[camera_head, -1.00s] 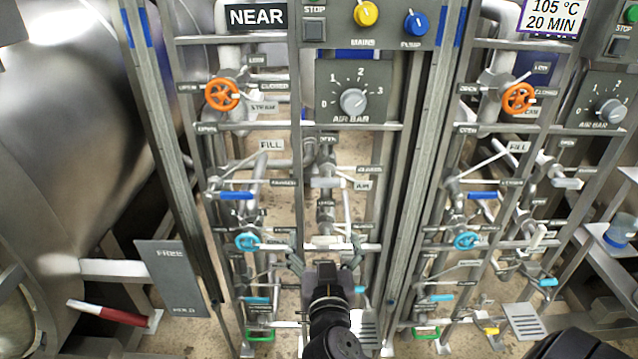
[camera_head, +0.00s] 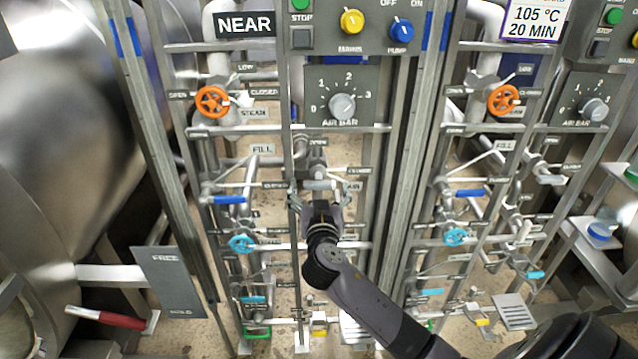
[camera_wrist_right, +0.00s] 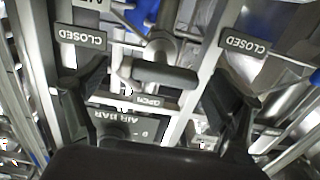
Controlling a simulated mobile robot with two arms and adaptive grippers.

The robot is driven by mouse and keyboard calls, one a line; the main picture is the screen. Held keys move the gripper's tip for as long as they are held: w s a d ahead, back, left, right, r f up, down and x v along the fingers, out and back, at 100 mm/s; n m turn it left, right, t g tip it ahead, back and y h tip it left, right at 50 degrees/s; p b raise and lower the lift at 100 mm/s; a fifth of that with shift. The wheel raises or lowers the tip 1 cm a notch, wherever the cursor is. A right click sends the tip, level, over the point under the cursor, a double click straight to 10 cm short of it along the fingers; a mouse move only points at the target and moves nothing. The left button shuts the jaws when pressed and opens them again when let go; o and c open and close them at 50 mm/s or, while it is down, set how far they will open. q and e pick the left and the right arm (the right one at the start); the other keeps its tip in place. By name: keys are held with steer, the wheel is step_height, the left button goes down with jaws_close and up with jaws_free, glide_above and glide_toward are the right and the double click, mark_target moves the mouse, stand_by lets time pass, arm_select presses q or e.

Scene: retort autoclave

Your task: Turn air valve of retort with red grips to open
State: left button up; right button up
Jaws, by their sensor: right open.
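The air valve has a grey bar handle (camera_head: 320,184) in the middle of the NEAR panel, beside the AIR label (camera_head: 352,187). Its bar lies sideways, with an OPEN label (camera_head: 318,142) above and a CLOSED label (camera_head: 359,170) to the right. The bar also shows in the right wrist view (camera_wrist_right: 165,76). My right gripper (camera_head: 319,192) is open at the valve. In the wrist view its fingers (camera_wrist_right: 160,105) stand wide on either side of the bar, apparently not touching it. A red-and-white grip (camera_head: 108,317) shows at lower left. My left gripper is not in view.
An orange handwheel (camera_head: 212,102), a blue lever (camera_head: 229,200) and a light-blue handwheel (camera_head: 241,244) lie left of the gripper. The AIR BAR dial (camera_head: 341,106) is above. Metal uprights flank the panel; a similar panel stands to the right.

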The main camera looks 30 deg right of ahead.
steer(key=shift+x, duration=0.85)
steer(key=shift+c, duration=0.2)
steer(key=c, duration=1.1)
steer(key=shift+s, duration=0.1)
